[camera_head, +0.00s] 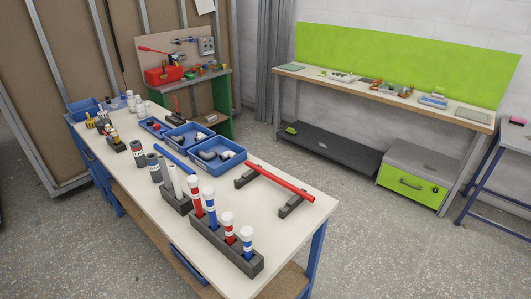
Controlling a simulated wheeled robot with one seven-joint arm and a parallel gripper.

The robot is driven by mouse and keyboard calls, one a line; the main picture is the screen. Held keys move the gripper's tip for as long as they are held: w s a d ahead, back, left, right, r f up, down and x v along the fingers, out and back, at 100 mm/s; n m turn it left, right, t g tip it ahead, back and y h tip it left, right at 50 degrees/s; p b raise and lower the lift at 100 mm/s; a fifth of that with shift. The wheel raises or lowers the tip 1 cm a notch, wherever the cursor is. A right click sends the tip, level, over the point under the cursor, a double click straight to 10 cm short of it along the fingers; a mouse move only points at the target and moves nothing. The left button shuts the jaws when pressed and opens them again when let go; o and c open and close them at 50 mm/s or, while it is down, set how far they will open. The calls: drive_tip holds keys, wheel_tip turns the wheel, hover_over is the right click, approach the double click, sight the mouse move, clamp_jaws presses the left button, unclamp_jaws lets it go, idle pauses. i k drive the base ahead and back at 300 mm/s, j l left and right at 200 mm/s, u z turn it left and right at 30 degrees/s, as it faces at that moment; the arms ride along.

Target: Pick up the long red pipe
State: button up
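The long red pipe (279,182) lies on two dark grey supports near the right end of the white workbench (285,222). One support (248,176) is under its far left end and the other support (294,205) is under its near right end. The pipe is raised a little above the table top and nothing lies on it. My gripper is not in view.
A dark holder (227,249) with upright red and blue tubes stands in front of the pipe, at the near edge. Blue bins (230,169) with pipe fittings sit behind left. A blue pipe (174,158) lies farther left. Grey floor (385,245) is clear on the right.

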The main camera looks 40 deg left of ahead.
sight(301, 194)
drive_tip(key=i+u, duration=0.15)
drive_tip(key=u, duration=0.3)
drive_tip(key=i+l+u, duration=0.1)
drive_tip(key=u, duration=0.35)
drive_tip(key=i+l+u, duration=0.2)
drive_tip(key=u, duration=0.25)
drive_tip(key=i+l+u, duration=0.1)
drive_tip(key=u, duration=0.35)
drive_tip(key=i+l+u, duration=0.1)
drive_tip(key=l+u, duration=0.2)
drive_tip(key=u, duration=0.15)
drive_tip(key=l+u, duration=0.2)
drive_tip(key=u, duration=0.2)
drive_tip(key=l+u, duration=0.25)
drive_tip(key=u, duration=0.2)
drive_tip(key=i+l+u, duration=0.1)
drive_tip(key=u, duration=0.3)
drive_tip(key=l+u, duration=0.45)
drive_tip(key=i+l+u, duration=0.1)
drive_tip(key=u, duration=0.3)
drive_tip(key=l+u, duration=0.3)
drive_tip(key=u, duration=0.15)
